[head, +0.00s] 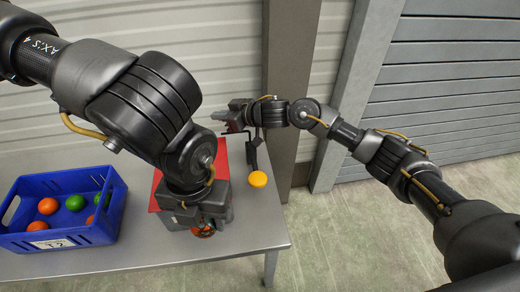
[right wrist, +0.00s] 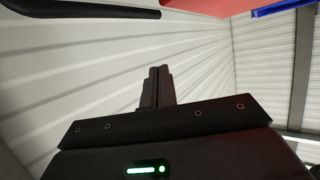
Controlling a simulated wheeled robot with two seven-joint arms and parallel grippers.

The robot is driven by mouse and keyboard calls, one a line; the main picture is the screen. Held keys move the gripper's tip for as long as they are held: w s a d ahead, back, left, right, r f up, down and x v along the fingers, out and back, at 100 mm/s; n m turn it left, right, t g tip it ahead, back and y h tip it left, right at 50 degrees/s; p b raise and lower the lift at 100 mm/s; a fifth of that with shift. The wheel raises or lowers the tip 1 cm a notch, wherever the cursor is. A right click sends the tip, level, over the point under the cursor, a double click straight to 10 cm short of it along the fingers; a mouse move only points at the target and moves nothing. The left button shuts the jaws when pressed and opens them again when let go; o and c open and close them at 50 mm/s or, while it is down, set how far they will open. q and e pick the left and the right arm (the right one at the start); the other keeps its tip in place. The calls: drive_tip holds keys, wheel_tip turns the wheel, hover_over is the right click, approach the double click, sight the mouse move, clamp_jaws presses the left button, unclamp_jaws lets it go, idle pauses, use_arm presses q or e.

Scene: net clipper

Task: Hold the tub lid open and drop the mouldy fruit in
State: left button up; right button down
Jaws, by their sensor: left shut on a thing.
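My left gripper (head: 202,208) points down in the head view, shut on an orange-red fruit with dark patches (head: 203,231), mostly hidden below the fingers. A flat red panel, which looks like the tub lid (head: 222,152), lies behind and under my left gripper. It also shows as a red area at the top of the right wrist view (right wrist: 208,12). The tub body is largely hidden by my left arm. My right gripper (head: 232,117) is near the far edge of the red panel. Its fingers look closed together in the right wrist view (right wrist: 157,75), with nothing visible between them.
A blue crate (head: 70,238) with several orange and green fruits stands at the table's left. A grey post (head: 291,80) and a ribbed wall stand behind.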

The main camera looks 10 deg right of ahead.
drive_tip(key=s+a+r+n+g+h, duration=0.1)
drive_tip(key=s+a+r+n+g, duration=0.25)
drive_tip(key=s, duration=0.45)
drive_tip(key=s+a+r+n+g+h, duration=0.1)
drive_tip(key=s+a+r+n+g, duration=0.2)
drive_tip(key=s, duration=0.5)
drive_tip(key=s+d+t+h, duration=0.1)
drive_tip(key=s+d+h, duration=0.2)
drive_tip(key=d+h, duration=0.35)
drive_tip(key=s+d+t+h, duration=0.1)
drive_tip(key=s+d+h, duration=0.2)
drive_tip(key=d, duration=0.6)
drive_tip(key=shift+n+g, duration=0.25)
drive_tip(key=shift+n, duration=0.1)
drive_tip(key=shift+x, duration=4.15)
drive_tip(key=shift+w+a+f, duration=0.1)
drive_tip(key=shift+w, duration=0.15)
drive_tip(key=shift+x, duration=1.1)
